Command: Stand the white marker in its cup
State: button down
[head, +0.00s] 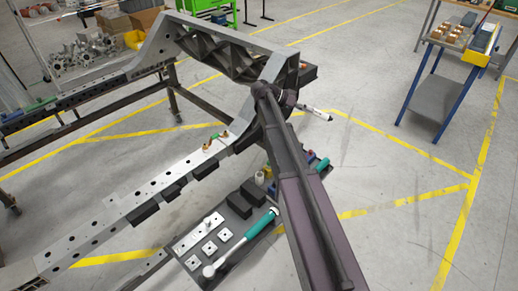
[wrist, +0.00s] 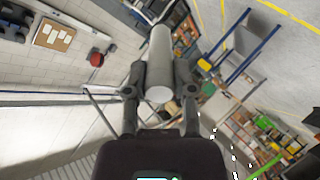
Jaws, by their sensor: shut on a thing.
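My gripper (wrist: 160,82) is shut on the white marker (wrist: 159,48), with one finger on each side of its barrel. In the head view the marker (head: 315,112) sticks out to the right from my gripper (head: 290,100), lying nearly level with a dark band near its tip. It is in the air, apart from the tray. I cannot identify the cup for certain. A small pale cylinder (head: 260,178) stands on the dark tray, and a blue item beside it is partly hidden behind my arm.
The dark tray (head: 262,237) holds a teal-handled ratchet (head: 252,238), square metal plates (head: 210,248) and black blocks (head: 240,204). The metal chassis rail (head: 130,203) runs along its left. A blue-legged cart (head: 435,98) stands at right. Open floor lies between.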

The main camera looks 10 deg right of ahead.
jog(key=shift+f, duration=0.1)
jog(key=w+a+f+t+y+b, duration=0.2)
jog(key=a+f+y+b, duration=0.3)
jog(key=a+f, duration=0.3)
jog(key=w+a+f+n+t+y+b, duration=0.1)
jog(key=w+a+f+y+b, duration=0.3)
jog(key=f, duration=1.1)
jog(key=shift+a+n+t+y+b, duration=0.35)
jog(key=shift+a+y+b, duration=0.95)
jog(key=shift+a+y, duration=0.85)
jog(key=shift+w+a+f+h, duration=0.1)
jog(key=shift+a+f+h, duration=0.1)
jog(key=shift+f+h, duration=0.05)
jog(key=shift+f+b, duration=2.05)
jog(key=shift+b, duration=0.15)
jog(key=shift+a+f, duration=0.1)
jog(key=shift+f, duration=0.05)
jog(key=shift+f+b, duration=2.95)
jog(key=shift+b, duration=0.2)
